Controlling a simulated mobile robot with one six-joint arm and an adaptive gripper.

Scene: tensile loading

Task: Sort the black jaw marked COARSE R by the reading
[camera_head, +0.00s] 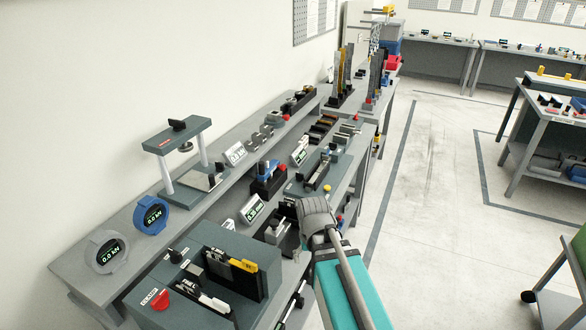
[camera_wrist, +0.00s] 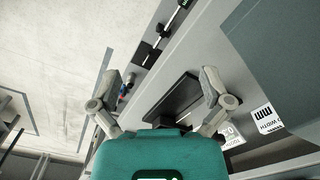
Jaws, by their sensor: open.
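No marking COARSE R can be read in either view, so I cannot tell which black piece is that jaw. My gripper (camera_wrist: 160,80) is open, with its two fingers spread wide. In the wrist view a dark flat block (camera_wrist: 172,100) lies beyond and between the fingers, apart from them as far as I can see. In the head view my gripper (camera_head: 318,214) hangs over the bench's front side, right of a small gauge (camera_head: 278,231). A tilted display (camera_head: 253,208) with a mm reading stands left of that gauge; its digits are too small to be sure of.
A dark green rack (camera_head: 215,272) with yellow, black and white-labelled pieces and a red knob stands front left. Two round kN dials (camera_head: 107,251) and a press frame (camera_head: 178,135) stand behind. Several fixtures line the bench to the back. Open floor (camera_head: 430,170) is to the right.

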